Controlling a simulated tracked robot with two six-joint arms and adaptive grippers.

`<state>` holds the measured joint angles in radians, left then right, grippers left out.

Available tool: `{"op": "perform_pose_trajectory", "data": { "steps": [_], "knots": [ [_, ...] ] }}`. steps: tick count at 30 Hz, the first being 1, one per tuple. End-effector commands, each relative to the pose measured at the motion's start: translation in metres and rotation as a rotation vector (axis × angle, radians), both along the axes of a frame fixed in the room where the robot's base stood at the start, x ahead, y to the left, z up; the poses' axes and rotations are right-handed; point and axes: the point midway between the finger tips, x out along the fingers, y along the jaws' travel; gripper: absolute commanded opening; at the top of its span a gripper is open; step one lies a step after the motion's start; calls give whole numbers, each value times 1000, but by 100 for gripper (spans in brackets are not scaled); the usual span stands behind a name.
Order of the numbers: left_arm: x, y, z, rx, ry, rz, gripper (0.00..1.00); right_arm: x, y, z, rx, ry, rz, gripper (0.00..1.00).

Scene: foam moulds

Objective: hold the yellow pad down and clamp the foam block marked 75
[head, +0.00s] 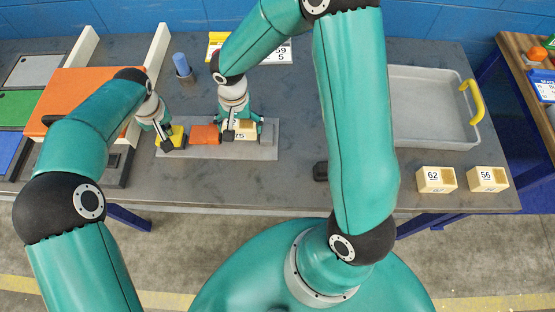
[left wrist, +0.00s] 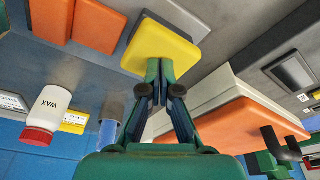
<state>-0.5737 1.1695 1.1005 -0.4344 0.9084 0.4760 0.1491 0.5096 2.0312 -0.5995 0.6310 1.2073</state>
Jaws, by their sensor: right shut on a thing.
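The yellow pad (head: 177,131) lies at the left end of a grey plate (head: 205,152) on the bench. It also shows in the left wrist view (left wrist: 160,48). My left gripper (head: 167,143) is at the pad; in the left wrist view its fingertips (left wrist: 160,68) are together and meet the pad's edge, with nothing between them. The foam block marked 75 (head: 245,134) is cream and sits right of an orange piece (head: 205,134) on the plate. My right gripper (head: 242,128) is shut on the block from above and hides part of it.
Foam blocks 62 (head: 437,180) and 56 (head: 488,180) stand at the right, below a grey tray (head: 400,110) with a yellow handle. A blue cylinder (head: 181,64) stands behind the plate. A large orange panel (head: 80,92) is left. A wax bottle (left wrist: 47,115) shows in the left wrist view.

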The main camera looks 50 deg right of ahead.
Motion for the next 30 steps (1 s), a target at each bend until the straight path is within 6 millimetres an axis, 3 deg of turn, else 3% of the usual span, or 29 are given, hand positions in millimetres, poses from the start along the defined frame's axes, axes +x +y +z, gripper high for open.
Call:
{"op": "perform_pose_trajectory", "data": {
  "steps": [30],
  "knots": [
    [-3, 1, -5, 6, 12, -1, 0, -1, 0, -18, 0, 1, 0, 72]
  ]
}}
